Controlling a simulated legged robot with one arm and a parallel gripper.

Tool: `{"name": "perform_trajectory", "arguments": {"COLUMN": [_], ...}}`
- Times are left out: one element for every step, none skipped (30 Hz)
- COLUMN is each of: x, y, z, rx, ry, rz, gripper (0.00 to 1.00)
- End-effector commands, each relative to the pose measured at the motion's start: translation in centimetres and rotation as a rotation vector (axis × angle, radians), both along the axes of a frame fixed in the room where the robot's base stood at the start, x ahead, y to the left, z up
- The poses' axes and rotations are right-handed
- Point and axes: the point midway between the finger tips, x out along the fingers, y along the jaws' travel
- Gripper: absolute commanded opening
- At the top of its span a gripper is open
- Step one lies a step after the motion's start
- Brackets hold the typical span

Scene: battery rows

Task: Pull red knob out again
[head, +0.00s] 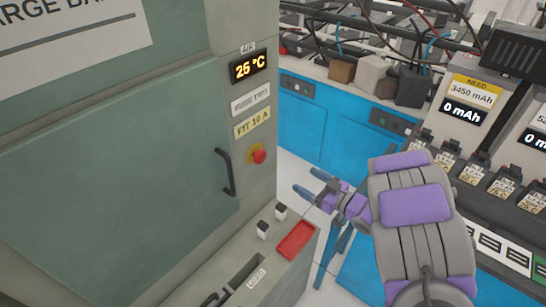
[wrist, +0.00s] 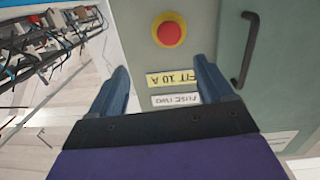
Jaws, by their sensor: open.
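The red knob (head: 258,156) sits on a yellow base on the cabinet's front panel, below the yellow "FIT 10 A" label (head: 252,122) and right of the dark door handle (head: 226,172). In the wrist view the red knob (wrist: 169,33) shows upside down, beyond and between my fingers, near the top edge. My gripper (head: 312,194) is open and empty, to the right of the knob and apart from it. In the wrist view my gripper's two blue-grey fingers (wrist: 160,80) stand wide apart with the panel behind them. How far the knob stands out is hard to tell.
The green cabinet door (head: 120,180) is shut. Below the panel, a ledge holds a red tray (head: 296,240) and two small black-and-white items (head: 272,220). Blue cabinets (head: 340,128) stand behind, and a battery rack (head: 490,170) is at the right. Open space lies between cabinet and rack.

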Motion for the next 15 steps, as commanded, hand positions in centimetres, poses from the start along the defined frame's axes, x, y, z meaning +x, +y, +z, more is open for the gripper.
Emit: {"name": "perform_trajectory", "arguments": {"x": [-0.4,-0.6,-0.8,-0.9,-0.9,-0.9,-0.8,-0.7,-0.4,-0.2,0.0,0.4,0.7,1.0,1.5], "y": [0.3,0.5,0.7,0.8,0.9,1.1,1.3,1.5,1.8,2.1,2.4,2.9,3.3,3.7,4.3], "z": [-0.1,-0.1,0.0,0.0,0.1,0.1,0.1,0.1,0.1,0.0,0.0,0.0,0.0,0.0,0.0], "rx": [0.031,0.047,0.065,0.073,0.079,0.084,0.084,0.084,0.083,0.082,0.081,0.080,0.081,0.081,0.081], "ry": [0.000,-0.001,-0.004,-0.005,-0.006,-0.007,-0.007,-0.007,-0.007,-0.007,-0.007,-0.006,-0.006,-0.007,-0.007], "rz": [0.018,0.028,0.038,0.043,0.047,0.050,0.051,0.052,0.053,0.052,0.053,0.051,0.050,0.051,0.052], "gripper": [0.81,0.81,0.81,0.81,0.81,0.81,0.81,0.81,0.81,0.81,0.81,0.81,0.81,0.81,0.81]}}
